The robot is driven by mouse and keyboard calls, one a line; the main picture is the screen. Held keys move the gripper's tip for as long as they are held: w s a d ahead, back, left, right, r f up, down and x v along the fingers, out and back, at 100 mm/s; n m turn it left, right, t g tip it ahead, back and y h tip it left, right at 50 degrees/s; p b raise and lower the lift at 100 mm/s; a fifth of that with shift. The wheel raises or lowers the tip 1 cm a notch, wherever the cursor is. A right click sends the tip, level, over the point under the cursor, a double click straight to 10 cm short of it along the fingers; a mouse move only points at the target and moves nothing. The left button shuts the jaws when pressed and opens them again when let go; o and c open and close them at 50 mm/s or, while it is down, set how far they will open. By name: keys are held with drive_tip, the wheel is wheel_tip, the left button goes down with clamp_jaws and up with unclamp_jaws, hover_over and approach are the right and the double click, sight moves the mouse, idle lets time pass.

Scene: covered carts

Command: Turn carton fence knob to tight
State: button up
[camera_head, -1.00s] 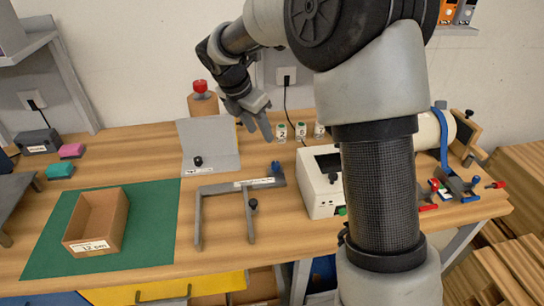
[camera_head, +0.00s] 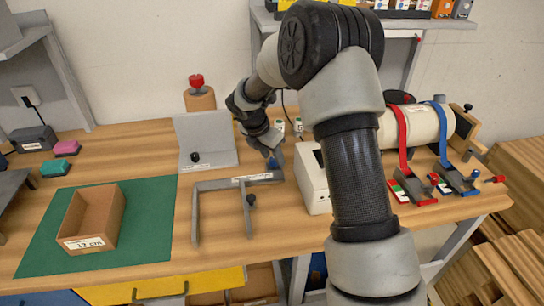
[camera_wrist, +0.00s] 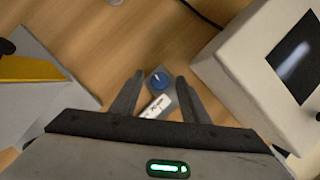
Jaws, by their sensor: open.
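The carton fence (camera_head: 238,182) is a grey bracket lying on the table, with a white label on its bar. A blue knob (camera_head: 272,164) sits at its right end. In the wrist view the blue knob (camera_wrist: 160,82) has a white pointer line, and a white label (camera_wrist: 157,106) lies just below it, too small to read. My gripper (camera_head: 269,150) is over the knob, pointing down. In the wrist view my gripper (camera_wrist: 160,79) is open, with one finger on each side of the knob and visible gaps. Whether the fingertips reach knob height I cannot tell.
A white box with a screen (camera_head: 313,178) stands close on the right, also large in the wrist view (camera_wrist: 270,62). A grey angled stand (camera_head: 215,142) is on the left. An open carton (camera_head: 95,216) rests on a green mat (camera_head: 155,225). My arm hides part of the table.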

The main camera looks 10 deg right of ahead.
clamp_jaws()
